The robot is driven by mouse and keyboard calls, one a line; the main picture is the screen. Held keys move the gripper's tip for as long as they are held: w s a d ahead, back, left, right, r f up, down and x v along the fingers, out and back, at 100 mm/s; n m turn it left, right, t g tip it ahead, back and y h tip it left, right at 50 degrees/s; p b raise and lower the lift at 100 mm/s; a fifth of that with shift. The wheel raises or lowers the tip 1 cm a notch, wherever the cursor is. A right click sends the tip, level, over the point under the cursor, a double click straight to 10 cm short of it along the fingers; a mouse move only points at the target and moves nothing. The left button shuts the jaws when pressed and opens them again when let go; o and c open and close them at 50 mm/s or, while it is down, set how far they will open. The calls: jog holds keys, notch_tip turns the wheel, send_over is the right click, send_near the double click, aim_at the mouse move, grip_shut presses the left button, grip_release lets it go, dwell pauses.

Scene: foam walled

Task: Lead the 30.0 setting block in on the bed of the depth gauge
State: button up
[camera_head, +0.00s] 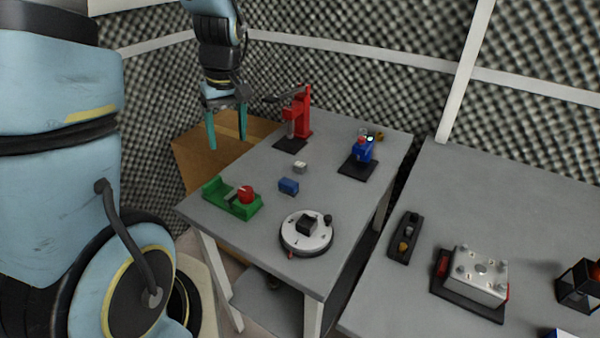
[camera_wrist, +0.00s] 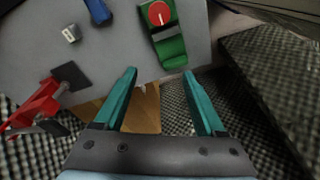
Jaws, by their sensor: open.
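A small pale grey block (camera_head: 300,167) with a dark mark on one face lies on the grey table; it also shows in the wrist view (camera_wrist: 71,34). A blue block (camera_head: 288,186) lies just in front of it. No lettering is readable, so I cannot tell which is the 30.0 setting block. A blue device (camera_head: 363,150) with a lit round face stands on a black plate at the back right; a green channel-shaped fixture (camera_head: 219,192) with a red dial sits at the front left. I cannot tell which is the depth gauge. My gripper (camera_head: 227,138) is open and empty, above the table's left edge.
A red stand (camera_head: 301,112) on a black base is near the back left edge. A white round plate (camera_head: 318,239) with a black block sits at the front. A cardboard box (camera_head: 190,160) is beyond the table. A second table (camera_head: 510,190) with fixtures stands right, across a gap.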

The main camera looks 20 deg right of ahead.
jog(key=w+d+f+n+t+y+b, duration=0.1)
jog(key=d+f, duration=0.1)
jog(key=d, duration=0.4)
jog(key=w+d+f+n+b, duration=0.1)
jog(key=d+f+n, duration=0.1)
jog(key=d, duration=0.4)
jog(key=n+t+y, duration=0.1)
jog(key=n, duration=0.1)
send_near(300, 164)
jog(key=f, duration=0.1)
jog(key=a+f+p, duration=0.1)
jog(key=f, duration=0.1)
jog(key=shift+f, duration=0.15)
jog(key=p+x, duration=0.1)
jog(key=x, duration=0.1)
jog(key=w+p+x, duration=0.1)
jog(key=x, duration=0.1)
jog(key=shift+d+f+p, duration=0.1)
jog(key=shift+p, duration=0.25)
jog(key=shift+w+f, duration=0.1)
jog(key=shift+f, duration=0.35)
grip_shut()
